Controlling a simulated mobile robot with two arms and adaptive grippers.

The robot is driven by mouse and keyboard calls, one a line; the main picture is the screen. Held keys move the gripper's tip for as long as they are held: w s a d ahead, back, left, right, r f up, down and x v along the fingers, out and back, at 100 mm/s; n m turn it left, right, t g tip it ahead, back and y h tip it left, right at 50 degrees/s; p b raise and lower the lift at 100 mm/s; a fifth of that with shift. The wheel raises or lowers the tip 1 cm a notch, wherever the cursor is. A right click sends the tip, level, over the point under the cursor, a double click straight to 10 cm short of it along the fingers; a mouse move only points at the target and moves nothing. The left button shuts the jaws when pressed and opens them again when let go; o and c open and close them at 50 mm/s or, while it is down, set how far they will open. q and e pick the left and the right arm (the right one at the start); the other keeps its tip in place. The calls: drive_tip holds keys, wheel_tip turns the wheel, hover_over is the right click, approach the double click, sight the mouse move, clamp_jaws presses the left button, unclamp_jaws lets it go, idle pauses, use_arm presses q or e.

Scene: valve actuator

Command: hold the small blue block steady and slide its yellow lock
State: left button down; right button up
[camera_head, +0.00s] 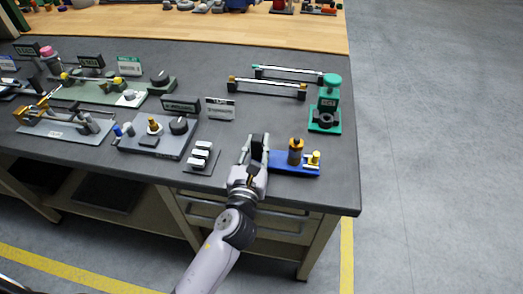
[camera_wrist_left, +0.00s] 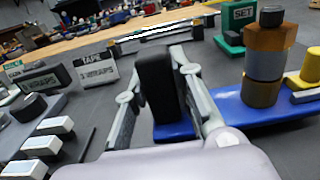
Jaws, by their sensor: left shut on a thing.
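The small blue block (camera_head: 283,166) is a flat blue plate near the table's front right edge. It also shows in the left wrist view (camera_wrist_left: 228,106). A black upright grip (camera_wrist_left: 155,85) stands at its left end. An orange-brown cylinder with a dark top (camera_head: 295,151) stands on its middle. The yellow lock (camera_head: 314,158) is at its right end, partly cut off in the left wrist view (camera_wrist_left: 311,66). My left gripper (camera_head: 256,143) is shut on the black grip, with one finger on each side. My right gripper is not in view.
A green stand (camera_head: 327,112) is just behind the block. Two bar-shaped pieces lie further back. A small base with several white switches (camera_head: 201,156) and a tape sign (camera_head: 220,108) are to the left. Bare tabletop lies right of the block.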

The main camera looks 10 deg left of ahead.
use_arm(q)
wheel_tip(320, 180, up, 7)
drive_tip(key=shift+r, duration=0.15)
drive_tip(key=shift+f, duration=4)
drive_tip(key=shift+f, duration=0.6)
drive_tip(key=shift+r, duration=0.4)
drive_tip(key=c, duration=1.3)
unclamp_jaws()
drive_tip(key=shift+f, duration=0.1)
drive_tip(key=shift+s, duration=0.1)
drive_tip(key=s, duration=1.2)
